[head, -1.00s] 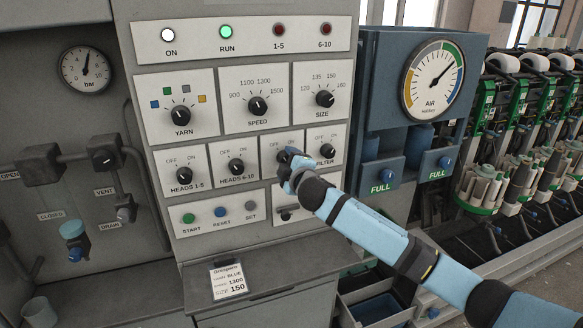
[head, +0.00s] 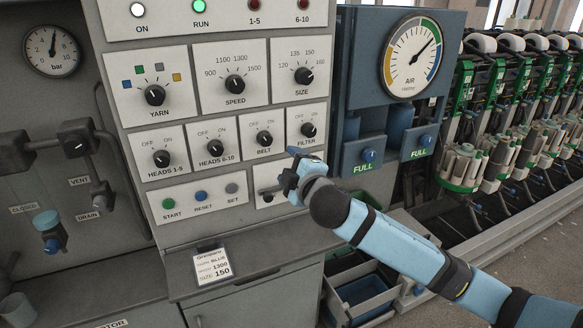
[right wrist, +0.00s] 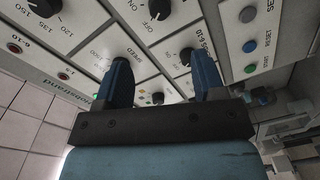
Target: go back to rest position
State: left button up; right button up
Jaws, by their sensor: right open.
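My right gripper (head: 288,170) is in front of the lower right of the grey control panel (head: 200,244). Its jaws are apart and empty, below and right of the BELT knob (head: 264,138) and below the FILTER knob (head: 308,129). Both knobs are clear of the fingers. The gripper partly covers the slot plate (head: 266,198) below them. In the right wrist view the two blue fingers (right wrist: 163,78) stand apart with nothing gripped, and panel knobs and labels show behind them. My left gripper is not in view.
A blue box with the AIR gauge (head: 411,57) and two FULL knobs stands right of the panel. Below it are open bins (head: 362,292). A ledge with a card (head: 212,266) juts out under the panel. Pipes and valves (head: 80,140) are at left, winder heads (head: 470,165) at right.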

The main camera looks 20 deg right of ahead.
dwell(0.3)
jog(key=s+a+f+m+g+y, duration=0.15)
jog(key=s+f, duration=0.25)
jog(key=f, duration=0.4)
jog(key=s+a+f+m+g+p, duration=0.1)
jog(key=s+a+f+m, duration=0.1)
jog(key=s+f, duration=0.4)
jog(key=s+a+f+m+g+y, duration=0.1)
jog(key=s+f+m+g, duration=0.15)
jog(key=f, duration=0.65)
jog(key=s+f+m, duration=0.2)
jog(key=s+f, duration=0.4)
jog(key=s, duration=0.4)
jog(key=s+f+m+g+p, duration=0.1)
jog(key=s+f+m, duration=0.2)
jog(key=s+f, duration=0.4)
jog(key=s, duration=0.3)
jog(key=shift+d+f+m+g, duration=0.15)
jog(key=shift+d+m+g, duration=0.05)
jog(key=shift+m+g, duration=0.1)
